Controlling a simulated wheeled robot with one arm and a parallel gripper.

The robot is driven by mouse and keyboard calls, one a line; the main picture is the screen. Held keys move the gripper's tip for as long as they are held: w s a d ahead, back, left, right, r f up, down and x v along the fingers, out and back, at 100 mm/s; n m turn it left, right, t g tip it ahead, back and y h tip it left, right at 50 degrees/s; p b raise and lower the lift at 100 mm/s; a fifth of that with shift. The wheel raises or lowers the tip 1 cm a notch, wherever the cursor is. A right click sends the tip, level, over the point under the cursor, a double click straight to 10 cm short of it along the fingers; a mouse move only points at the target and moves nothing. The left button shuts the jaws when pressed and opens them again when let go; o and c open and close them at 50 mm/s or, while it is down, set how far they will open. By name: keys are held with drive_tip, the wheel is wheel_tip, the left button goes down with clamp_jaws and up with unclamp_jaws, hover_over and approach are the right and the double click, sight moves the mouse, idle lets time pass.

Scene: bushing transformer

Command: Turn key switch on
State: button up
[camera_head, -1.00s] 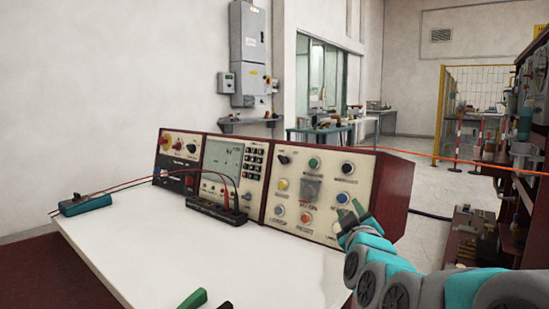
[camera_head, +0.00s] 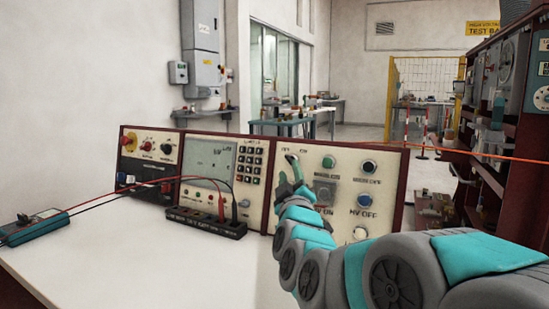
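The control panel (camera_head: 392,185) is the cream right-hand section of a dark red console on the white table. The small OFF/ON label is at its upper left. The key switch is just under that label, and my fingers cover it in the camera_head view. My gripper (camera_head: 289,167), with green fingertips, is right at the switch, pointing at the panel. I cannot tell whether the fingers touch or grasp the switch, or which way it is turned.
A green button (camera_head: 328,162), a black button (camera_head: 369,166) and a blue button (camera_head: 363,201) sit right of my gripper. A black terminal box (camera_head: 205,223) with leads stands before the console. A teal meter (camera_head: 35,226) lies at left. The table front is clear.

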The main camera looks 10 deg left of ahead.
sight(288, 156)
drive_tip(key=shift+p+x, duration=0.4)
drive_tip(key=shift+x, duration=3.3)
drive_tip(key=shift+c, duration=0.3)
clamp_jaws()
